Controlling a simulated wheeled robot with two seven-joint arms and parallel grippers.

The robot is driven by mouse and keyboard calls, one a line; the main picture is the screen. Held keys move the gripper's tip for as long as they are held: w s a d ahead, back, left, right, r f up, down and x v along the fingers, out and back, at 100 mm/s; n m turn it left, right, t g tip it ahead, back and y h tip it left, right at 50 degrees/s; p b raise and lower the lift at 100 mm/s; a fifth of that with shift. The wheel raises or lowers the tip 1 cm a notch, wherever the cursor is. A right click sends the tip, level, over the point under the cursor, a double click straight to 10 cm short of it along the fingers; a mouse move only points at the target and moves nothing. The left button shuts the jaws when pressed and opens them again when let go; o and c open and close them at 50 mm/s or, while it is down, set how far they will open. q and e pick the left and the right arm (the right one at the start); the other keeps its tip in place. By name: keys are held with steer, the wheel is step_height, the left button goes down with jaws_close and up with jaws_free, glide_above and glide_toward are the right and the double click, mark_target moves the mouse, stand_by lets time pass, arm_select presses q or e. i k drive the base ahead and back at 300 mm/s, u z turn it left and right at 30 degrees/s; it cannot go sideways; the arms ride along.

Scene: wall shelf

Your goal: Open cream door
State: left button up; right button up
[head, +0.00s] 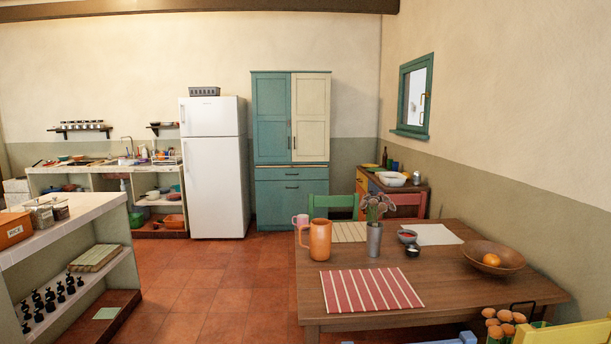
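The cream door (311,117) is the upper right door of a tall teal cabinet (277,205) against the back wall. It looks shut, flush beside the teal upper left door (271,118). Small dark handles sit near the line where the two doors meet, low on each door. Teal drawers or panels are below. The cabinet is across the room from me. Neither of my grippers is in view.
A white fridge (214,166) stands left of the cabinet. A wooden table (450,292) fills the right foreground, with a green chair (333,205) behind it. A tiled counter (68,232) is at left. Open tiled floor (215,283) runs between them towards the cabinet.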

mark_target(311, 92)
steer(key=u, duration=0.85)
steer(key=i, duration=4.4)
steer(key=z, duration=1.2)
steer(key=i, duration=4.2)
